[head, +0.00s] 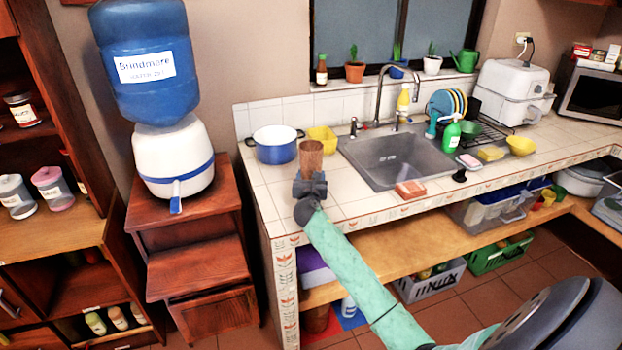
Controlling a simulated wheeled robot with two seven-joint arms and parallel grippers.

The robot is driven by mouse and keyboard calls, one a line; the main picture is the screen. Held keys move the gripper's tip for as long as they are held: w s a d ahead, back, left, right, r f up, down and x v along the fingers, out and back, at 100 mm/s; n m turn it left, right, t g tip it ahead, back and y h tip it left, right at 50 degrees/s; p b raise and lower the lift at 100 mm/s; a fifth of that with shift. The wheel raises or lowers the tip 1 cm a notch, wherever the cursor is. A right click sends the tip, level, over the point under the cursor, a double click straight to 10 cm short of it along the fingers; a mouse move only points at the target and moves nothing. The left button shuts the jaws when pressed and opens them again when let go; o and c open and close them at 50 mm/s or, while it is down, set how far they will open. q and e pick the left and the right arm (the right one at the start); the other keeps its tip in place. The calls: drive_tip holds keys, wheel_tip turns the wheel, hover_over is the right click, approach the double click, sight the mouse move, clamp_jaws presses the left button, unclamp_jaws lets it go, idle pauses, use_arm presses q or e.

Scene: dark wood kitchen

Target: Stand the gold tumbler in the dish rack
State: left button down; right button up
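The gold tumbler (311,158), brownish and upright, is at the left end of the tiled counter, near the blue pot. My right gripper (311,181) is at its lower part, with the fingers around or just in front of it. The gripper hides the tumbler's base, so I cannot tell whether the fingers are closed on it or whether it rests on the counter. The dark wire dish rack (490,134) stands on the counter to the right of the sink, with colored plates (447,103) at its left side. My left gripper is not in view.
A sink (395,160) with a tall faucet (384,92) lies between tumbler and rack. A blue pot (275,150) and yellow container (322,139) stand behind the tumbler. A green soap bottle (450,135), yellow sponge (491,153) and yellow bowl (521,145) are near the rack.

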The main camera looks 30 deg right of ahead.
drive_tip(key=shift+f, duration=0.7)
drive_tip(key=shift+f, duration=0.1)
drive_tip(key=o, duration=1.3)
drive_tip(key=shift+c, duration=0.2)
drive_tip(key=shift+a, duration=0.1)
